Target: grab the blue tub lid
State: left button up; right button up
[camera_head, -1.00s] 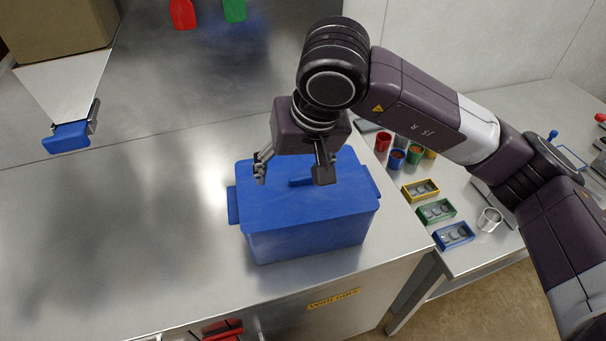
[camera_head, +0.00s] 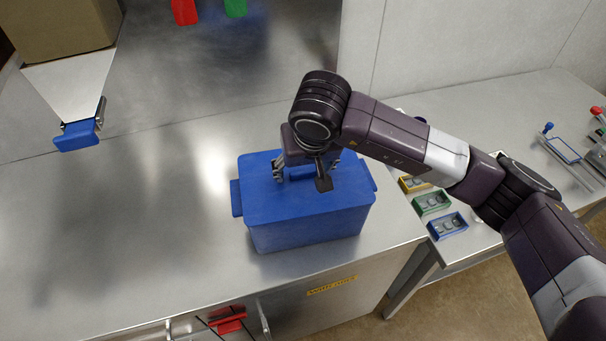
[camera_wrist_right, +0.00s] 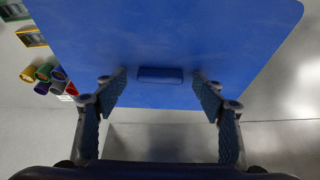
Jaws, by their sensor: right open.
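The blue tub (camera_head: 305,233) stands on the metal counter with its flat blue lid (camera_head: 265,208) on top. The lid has a small raised handle in its middle, partly hidden by my gripper in the head view; the handle (camera_wrist_right: 161,75) shows fully in the right wrist view. My right gripper (camera_head: 302,179) is open and points down just over the lid. In the right wrist view my right gripper's fingers (camera_wrist_right: 159,88) are spread to either side of the handle, with gaps on both sides. I cannot tell their exact height above the lid. My left gripper is not in view.
A hopper with a blue gate (camera_head: 77,135) hangs at the upper left. The counter (camera_head: 120,235) left of the tub is clear. A side table at right holds small trays, such as a green one (camera_head: 432,203). Red and green tools hang at the back.

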jog(key=c, duration=1.4)
jog(key=shift+r, duration=0.1)
